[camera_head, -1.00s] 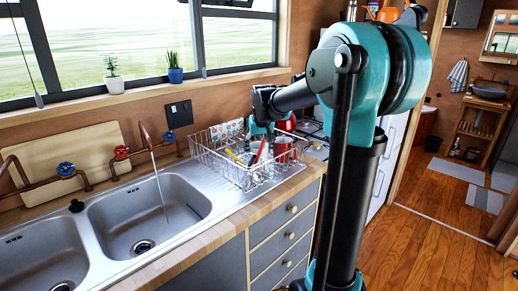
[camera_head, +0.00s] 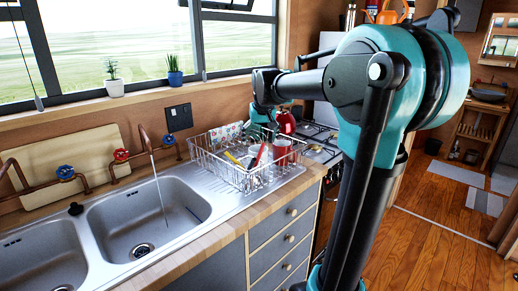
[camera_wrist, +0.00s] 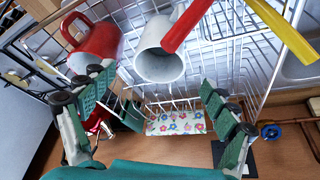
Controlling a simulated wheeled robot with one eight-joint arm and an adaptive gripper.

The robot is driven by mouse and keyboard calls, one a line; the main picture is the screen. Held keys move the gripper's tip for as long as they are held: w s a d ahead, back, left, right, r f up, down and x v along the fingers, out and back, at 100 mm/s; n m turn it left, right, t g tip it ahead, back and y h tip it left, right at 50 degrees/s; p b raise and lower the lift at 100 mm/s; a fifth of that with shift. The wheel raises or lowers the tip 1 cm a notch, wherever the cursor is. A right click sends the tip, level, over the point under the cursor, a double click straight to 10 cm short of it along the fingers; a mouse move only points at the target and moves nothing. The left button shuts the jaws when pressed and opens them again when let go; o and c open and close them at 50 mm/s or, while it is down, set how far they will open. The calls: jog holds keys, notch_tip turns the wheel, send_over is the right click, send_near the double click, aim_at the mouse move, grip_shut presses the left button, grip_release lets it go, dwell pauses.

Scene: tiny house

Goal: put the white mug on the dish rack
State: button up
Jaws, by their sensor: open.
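The white mug (camera_wrist: 160,60) sits in the wire dish rack (camera_wrist: 203,80) in the wrist view, its open mouth toward the camera. My gripper (camera_wrist: 160,115) is open, with its two green-padded fingers spread wide below the mug in that view and nothing between them. The mug appears apart from both fingers. In the head view my gripper (camera_head: 262,128) is above the back right part of the dish rack (camera_head: 215,166). I cannot pick out the white mug clearly in the head view.
A red mug (camera_wrist: 95,42) is left of the white mug. A red utensil (camera_wrist: 187,25) partly overlaps the white mug, beside a yellow utensil (camera_wrist: 283,30). A flowered item (camera_wrist: 175,123) is at the rack's far side. A double sink (camera_head: 150,215) lies left; the stove (camera_head: 322,145) lies right.

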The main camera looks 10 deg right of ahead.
jog(key=v, duration=0.5)
jog(key=shift+r, duration=0.2)
dwell(2.0)
